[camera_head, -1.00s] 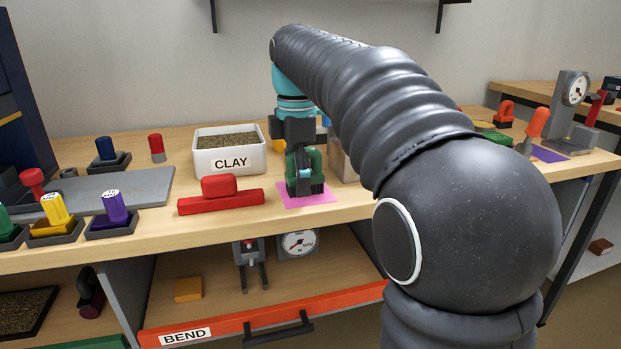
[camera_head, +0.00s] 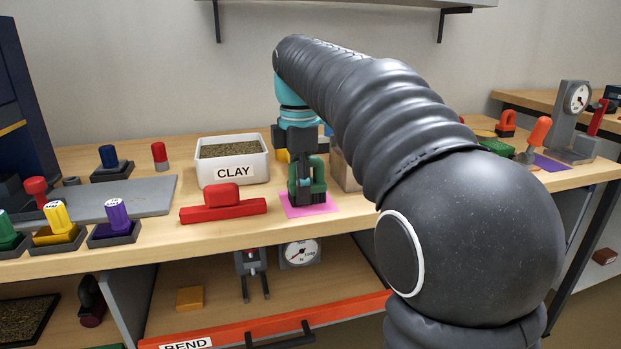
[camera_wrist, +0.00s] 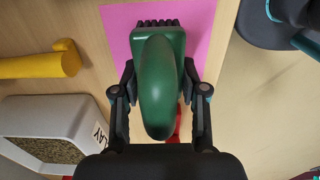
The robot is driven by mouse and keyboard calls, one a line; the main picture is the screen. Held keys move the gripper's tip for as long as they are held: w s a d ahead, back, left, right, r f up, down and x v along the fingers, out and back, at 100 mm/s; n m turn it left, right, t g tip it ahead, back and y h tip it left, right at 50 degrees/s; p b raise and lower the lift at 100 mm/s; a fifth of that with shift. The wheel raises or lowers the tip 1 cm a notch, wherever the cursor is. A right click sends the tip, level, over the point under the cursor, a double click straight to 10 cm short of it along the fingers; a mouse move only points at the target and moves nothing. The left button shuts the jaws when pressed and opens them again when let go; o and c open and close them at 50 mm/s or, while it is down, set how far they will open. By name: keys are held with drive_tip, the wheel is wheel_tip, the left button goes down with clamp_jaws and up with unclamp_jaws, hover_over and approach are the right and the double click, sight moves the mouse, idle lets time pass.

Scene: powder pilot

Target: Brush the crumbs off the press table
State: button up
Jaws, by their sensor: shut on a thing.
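A green brush (camera_wrist: 158,85) with dark bristles (camera_wrist: 160,40) fills the middle of the wrist view. My gripper (camera_wrist: 160,90) has a finger on each side of it and is shut on it. In the head view the brush (camera_head: 318,176) is partly hidden by my gripper (camera_head: 301,188). The brush is over the pink mat (camera_head: 325,208) and seems to rest on it. A grey flat plate (camera_head: 145,193), perhaps the press table, lies at the left beside a dark blue machine (camera_head: 15,110). I cannot make out crumbs on it.
A white CLAY box (camera_head: 235,172) and a red block with a grip (camera_head: 222,208) stand left of my gripper. Several stamps, including a yellow one (camera_head: 57,217) and a purple one (camera_head: 117,214), line the front left edge. An orange-fronted BEND drawer (camera_head: 270,325) is open below.

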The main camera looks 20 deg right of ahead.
drive_tip(key=shift+r+p, duration=1.85)
drive_tip(key=shift+r, duration=0.6)
